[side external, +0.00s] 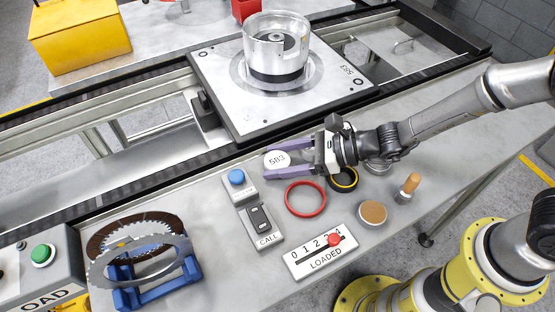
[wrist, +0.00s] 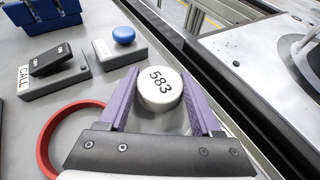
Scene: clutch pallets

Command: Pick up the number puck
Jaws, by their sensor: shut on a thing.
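The number puck (side external: 277,160) is a white disc marked 583. It sits between the two purple fingers of my gripper (side external: 287,159), near the bench's edge beside the conveyor. In the wrist view the puck (wrist: 160,90) is between the fingertips of my gripper (wrist: 163,98), its numbered face up. My gripper is shut on it. I cannot tell whether the puck touches the bench or is just above it.
A blue button box (side external: 243,190) and CALL switch (side external: 260,225) stand left of my gripper. A red ring (side external: 289,206) lies in front. The pallet (side external: 222,99) behind carries a metal clutch housing (side external: 276,45). The LOADED counter (side external: 308,263) and a blue rack (side external: 160,292) are nearer.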

